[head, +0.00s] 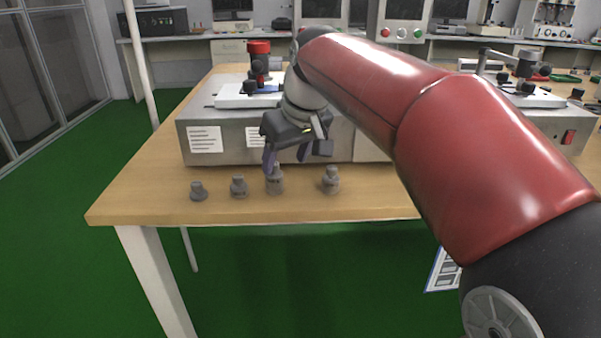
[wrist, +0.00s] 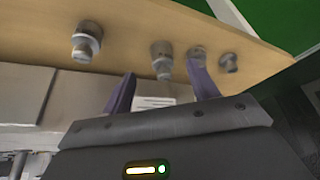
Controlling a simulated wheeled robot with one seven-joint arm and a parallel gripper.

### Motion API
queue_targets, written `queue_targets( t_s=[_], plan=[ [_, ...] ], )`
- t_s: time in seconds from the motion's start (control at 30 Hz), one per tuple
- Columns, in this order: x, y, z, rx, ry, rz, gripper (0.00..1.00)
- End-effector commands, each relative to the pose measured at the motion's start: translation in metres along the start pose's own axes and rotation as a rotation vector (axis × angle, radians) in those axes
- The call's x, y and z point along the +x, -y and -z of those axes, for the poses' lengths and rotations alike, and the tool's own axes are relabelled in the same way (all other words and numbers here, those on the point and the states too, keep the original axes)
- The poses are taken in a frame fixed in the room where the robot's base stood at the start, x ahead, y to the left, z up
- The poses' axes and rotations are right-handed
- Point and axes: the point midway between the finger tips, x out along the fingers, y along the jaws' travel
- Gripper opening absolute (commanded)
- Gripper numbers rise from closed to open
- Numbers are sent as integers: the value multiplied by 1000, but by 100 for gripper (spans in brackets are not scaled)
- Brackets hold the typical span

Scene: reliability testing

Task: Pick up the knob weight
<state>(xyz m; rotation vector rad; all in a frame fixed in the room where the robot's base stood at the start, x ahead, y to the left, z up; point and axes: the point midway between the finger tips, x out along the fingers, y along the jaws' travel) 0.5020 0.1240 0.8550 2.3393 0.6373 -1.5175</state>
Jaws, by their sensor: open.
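Several grey metal weights with knob tops stand upright in a row along the front of the wooden table. In the head view they are the far-left one (head: 198,191), the second (head: 238,187), the taller third (head: 274,181) and the far-right one (head: 331,180). I cannot tell which one the task names. My gripper (head: 286,157) is open and empty, its purple fingers pointing down above and slightly behind the third weight. In the wrist view the third weight (wrist: 162,60) shows beyond and between the two fingertips (wrist: 160,70), apart from them.
A grey test machine (head: 221,157) with white labels stands close behind the weights. Its top carries a white plate (head: 236,97) and a red-capped fixture (head: 259,47). The table's front edge (head: 150,218) is just in front of the row. The table's left corner is bare.

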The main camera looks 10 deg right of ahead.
Motion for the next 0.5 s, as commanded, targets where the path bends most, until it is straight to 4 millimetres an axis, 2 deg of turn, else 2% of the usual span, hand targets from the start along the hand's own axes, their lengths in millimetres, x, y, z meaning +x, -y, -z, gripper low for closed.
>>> queue_targets(
  t_s=[0.1,0.5],
  plan=[
    [5,4,13,-25,2,7,59],
    [52,6,18,-28,5,8,59]
  ],
)
